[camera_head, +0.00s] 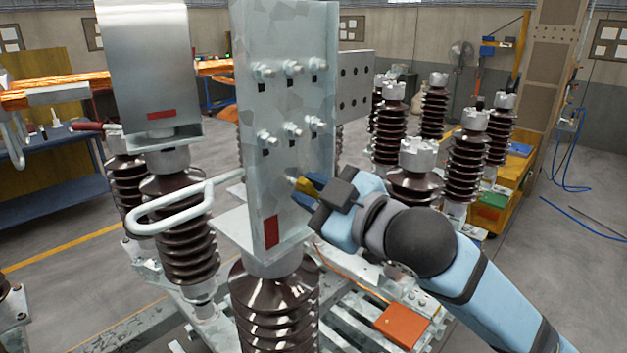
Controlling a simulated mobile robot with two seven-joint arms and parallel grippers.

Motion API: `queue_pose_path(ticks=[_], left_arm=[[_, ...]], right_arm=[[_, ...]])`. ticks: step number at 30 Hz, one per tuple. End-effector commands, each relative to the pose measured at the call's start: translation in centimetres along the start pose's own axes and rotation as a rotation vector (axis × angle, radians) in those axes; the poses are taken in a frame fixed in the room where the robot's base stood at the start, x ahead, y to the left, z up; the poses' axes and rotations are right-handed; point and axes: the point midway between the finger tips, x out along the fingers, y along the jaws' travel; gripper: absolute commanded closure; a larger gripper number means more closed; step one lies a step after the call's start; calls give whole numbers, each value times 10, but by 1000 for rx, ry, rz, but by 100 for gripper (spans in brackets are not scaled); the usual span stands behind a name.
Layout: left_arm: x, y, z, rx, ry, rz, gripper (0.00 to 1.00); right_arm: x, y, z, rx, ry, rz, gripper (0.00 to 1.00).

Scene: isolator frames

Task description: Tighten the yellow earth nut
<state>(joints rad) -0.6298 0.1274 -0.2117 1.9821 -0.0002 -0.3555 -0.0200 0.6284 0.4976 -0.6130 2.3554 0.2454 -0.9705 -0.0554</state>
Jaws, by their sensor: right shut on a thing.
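The yellow earth nut (307,186) is on the right side of the upright galvanised plate (285,120), low down, and shows only in part between my fingers. My right gripper (304,191) comes in from the lower right and is shut on the nut, its tips close to the plate face. The gripper's dark body hides most of the nut and any thread behind it. Several bolts (292,67) stand out from the plate above, in two rows. A red label (271,231) is near the plate's bottom. My left gripper is not in view.
Brown ribbed insulators (275,300) stand under the plate and at left. A bent metal loop (172,212) juts out left of the plate. More insulators (468,150) stand at back right by a yellow cart (505,205). An orange block (402,325) lies below my right arm.

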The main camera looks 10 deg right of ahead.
Motion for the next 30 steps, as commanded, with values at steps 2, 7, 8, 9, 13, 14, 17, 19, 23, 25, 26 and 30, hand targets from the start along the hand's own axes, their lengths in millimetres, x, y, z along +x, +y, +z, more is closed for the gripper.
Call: queue_pose_path(ticks=[2,7,8,9,13,14,17,19,23,25,26,30], left_arm=[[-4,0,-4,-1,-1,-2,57],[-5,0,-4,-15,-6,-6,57],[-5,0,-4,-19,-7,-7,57],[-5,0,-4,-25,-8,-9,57],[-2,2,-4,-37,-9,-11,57],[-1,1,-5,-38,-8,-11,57],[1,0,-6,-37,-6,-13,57],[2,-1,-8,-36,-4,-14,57],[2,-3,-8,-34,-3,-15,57],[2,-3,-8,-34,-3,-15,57],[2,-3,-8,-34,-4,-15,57],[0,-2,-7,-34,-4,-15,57]], right_arm=[[0,0,-2,75,1,-1,100],[0,-2,-1,221,0,0,100],[0,-3,-1,245,1,-1,100],[0,-3,-1,274,1,0,100],[0,-4,-1,360,1,0,100],[0,-4,-1,376,1,0,100],[0,-4,-2,424,2,0,100],[0,-5,-2,451,2,0,100],[0,-5,-2,484,2,0,100],[0,-5,-2,495,2,0,100],[0,-5,-2,499,2,0,100],[0,-5,-2,508,2,0,100]])
